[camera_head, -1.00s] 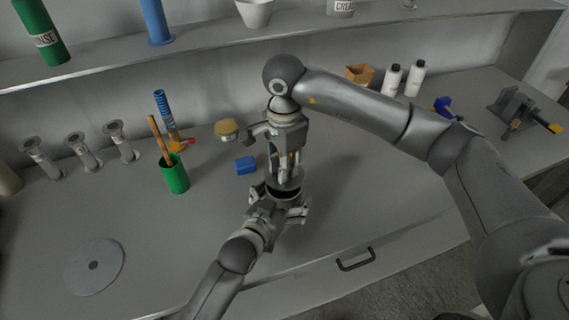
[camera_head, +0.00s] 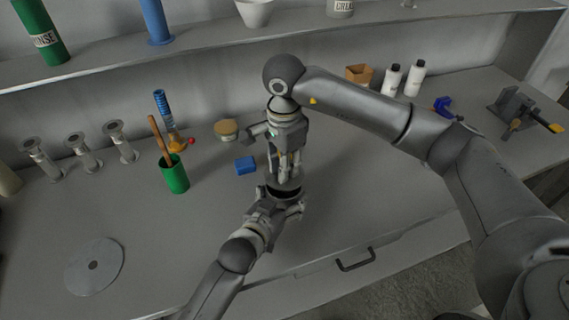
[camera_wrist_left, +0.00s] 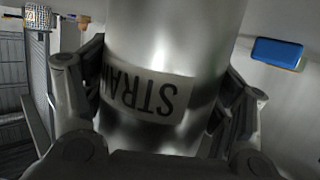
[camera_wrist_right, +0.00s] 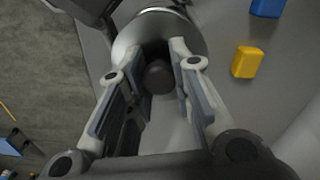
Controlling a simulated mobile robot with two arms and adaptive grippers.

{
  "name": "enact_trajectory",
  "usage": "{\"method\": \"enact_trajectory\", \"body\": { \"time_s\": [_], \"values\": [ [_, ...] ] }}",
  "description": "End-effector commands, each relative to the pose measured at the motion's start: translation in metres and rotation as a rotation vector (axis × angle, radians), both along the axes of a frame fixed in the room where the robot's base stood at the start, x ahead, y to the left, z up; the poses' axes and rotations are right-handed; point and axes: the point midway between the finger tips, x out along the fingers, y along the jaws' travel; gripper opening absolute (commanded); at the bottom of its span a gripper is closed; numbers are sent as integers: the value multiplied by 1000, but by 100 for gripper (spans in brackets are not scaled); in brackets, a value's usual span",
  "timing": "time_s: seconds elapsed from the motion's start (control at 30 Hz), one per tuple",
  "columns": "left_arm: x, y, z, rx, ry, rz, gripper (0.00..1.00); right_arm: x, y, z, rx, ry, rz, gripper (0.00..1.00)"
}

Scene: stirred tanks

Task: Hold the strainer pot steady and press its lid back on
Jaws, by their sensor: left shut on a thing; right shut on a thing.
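The strainer pot (camera_wrist_left: 178,50) is a shiny metal cylinder with a pale label band that reads upside down in the left wrist view. My left gripper (camera_head: 283,205) is shut around its side, one finger on each side of the label. The lid (camera_head: 287,181) is a grey disc over the pot's mouth, with a dark gap between them in the head view. My right gripper (camera_head: 289,170) comes down from above and is shut on the lid's dark knob (camera_wrist_right: 158,77). The fingers and arms hide part of the pot. Whether the lid's edge touches the rim is unclear.
A blue block (camera_head: 246,165) lies just left of the pot. A green cup (camera_head: 174,176) with a wooden stick stands farther left. A round tan-topped container (camera_head: 226,130) is behind. A flat grey disc (camera_head: 95,267) lies at front left.

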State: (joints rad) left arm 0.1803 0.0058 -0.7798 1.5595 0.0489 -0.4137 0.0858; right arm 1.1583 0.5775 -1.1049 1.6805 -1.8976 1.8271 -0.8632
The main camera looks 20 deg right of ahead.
Motion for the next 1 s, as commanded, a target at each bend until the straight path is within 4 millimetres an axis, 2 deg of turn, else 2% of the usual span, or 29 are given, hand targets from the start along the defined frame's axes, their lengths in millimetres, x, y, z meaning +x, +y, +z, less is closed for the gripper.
{"method": "enact_trajectory", "body": {
  "time_s": [0.23, 0.63, 0.77, 1.0],
  "values": [
    [0, 0, 0, 1, 1, 0, 50, 1, 0, 2, 0, -2, 1, 0],
    [0, 0, -1, 1, 0, 0, 50, 0, 1, 33, -1, -3, 16, 0],
    [0, 0, -1, 1, 1, 0, 50, 0, 1, 30, 0, -1, 16, 0],
    [0, 0, 0, 1, 1, 0, 50, -1, 1, 9, 1, 0, 15, 0]
  ]
}}
